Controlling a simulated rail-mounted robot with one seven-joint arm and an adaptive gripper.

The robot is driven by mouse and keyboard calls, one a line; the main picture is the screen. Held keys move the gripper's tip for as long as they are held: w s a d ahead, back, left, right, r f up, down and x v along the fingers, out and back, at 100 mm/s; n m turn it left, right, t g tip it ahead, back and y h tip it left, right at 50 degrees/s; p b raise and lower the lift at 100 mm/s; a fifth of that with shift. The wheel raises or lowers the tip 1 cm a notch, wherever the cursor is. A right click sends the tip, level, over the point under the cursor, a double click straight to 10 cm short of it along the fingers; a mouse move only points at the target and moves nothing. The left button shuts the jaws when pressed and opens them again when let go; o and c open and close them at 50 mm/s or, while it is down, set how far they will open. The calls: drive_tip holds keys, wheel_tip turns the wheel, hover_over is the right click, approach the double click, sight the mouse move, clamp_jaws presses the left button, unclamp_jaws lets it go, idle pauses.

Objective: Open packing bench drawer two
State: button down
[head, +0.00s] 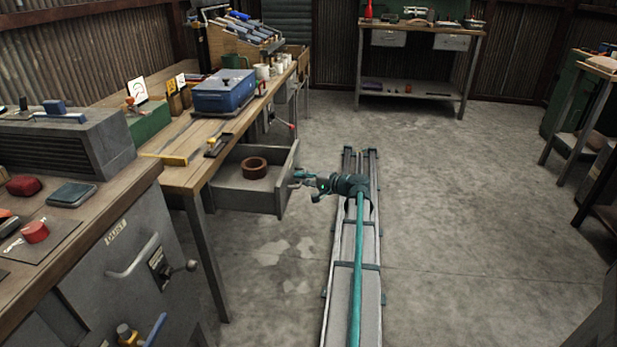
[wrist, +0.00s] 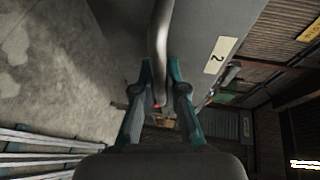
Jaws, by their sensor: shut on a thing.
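Drawer two (head: 240,200) of the wooden packing bench (head: 178,178) stands pulled out, with a brown ring-shaped object (head: 254,167) lying inside. In the wrist view the grey drawer front (wrist: 200,30) carries a pale label (wrist: 220,55) with a 2. My gripper (head: 299,180) is at the drawer's front face, on the side toward the floor rail. In the wrist view my gripper (wrist: 160,78) has its two teal fingers shut on the curved metal drawer handle (wrist: 160,30). The handle is too small to make out in the head view.
A blue box (head: 222,92) and several tools are on the bench top. A grey cabinet (head: 130,260) stands nearer at the left, with a lever (head: 180,268) sticking out. The floor (head: 460,200) right of the rail is clear.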

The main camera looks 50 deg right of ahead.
drive_tip(key=shift+s+d, duration=0.15)
drive_tip(key=shift+s, duration=0.05)
drive_tip(key=c, duration=1.2)
unclamp_jaws()
drive_tip(key=v, duration=1.2)
drive_tip(key=shift+r, duration=0.1)
